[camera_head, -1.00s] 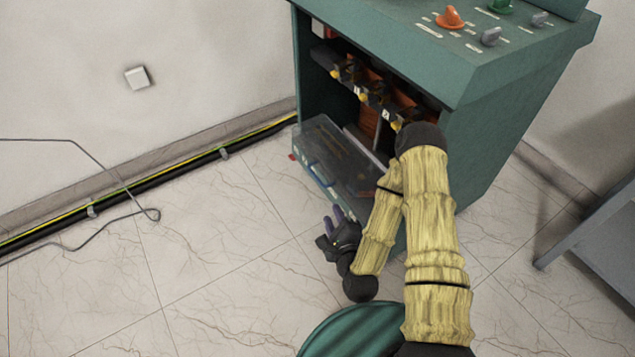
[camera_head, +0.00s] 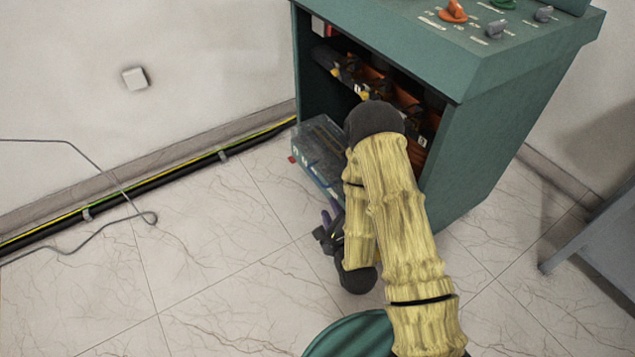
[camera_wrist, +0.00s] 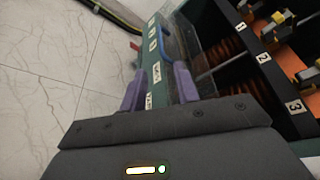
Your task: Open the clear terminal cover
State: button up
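The clear terminal cover (camera_head: 318,142) juts out of the lower front of the green cabinet, tilted outward, in the head view. My arm hides its right part. In the wrist view, the clear cover (camera_wrist: 209,58) lies beside a green front strip with white labels and a blue handle (camera_wrist: 168,42). My gripper (camera_wrist: 158,86) has its two purple fingers spread apart, with the labelled strip showing between them; I cannot tell whether they touch it. The handle is beyond the fingertips. In the head view, my gripper (camera_head: 330,228) is low in front of the cover, partly hidden.
The green cabinet (camera_head: 470,150) has knobs on top and an open bay. Numbered terminals (camera_wrist: 262,58) line the bay at right in the wrist view. A black cable (camera_head: 150,185) runs along the wall.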

aim_at(317, 178)
jog(key=b+x, duration=0.4)
jog(key=x, duration=1)
jog(key=shift+w+a+b, duration=0.1)
jog(key=shift+w+b, duration=0.25)
grip_shut()
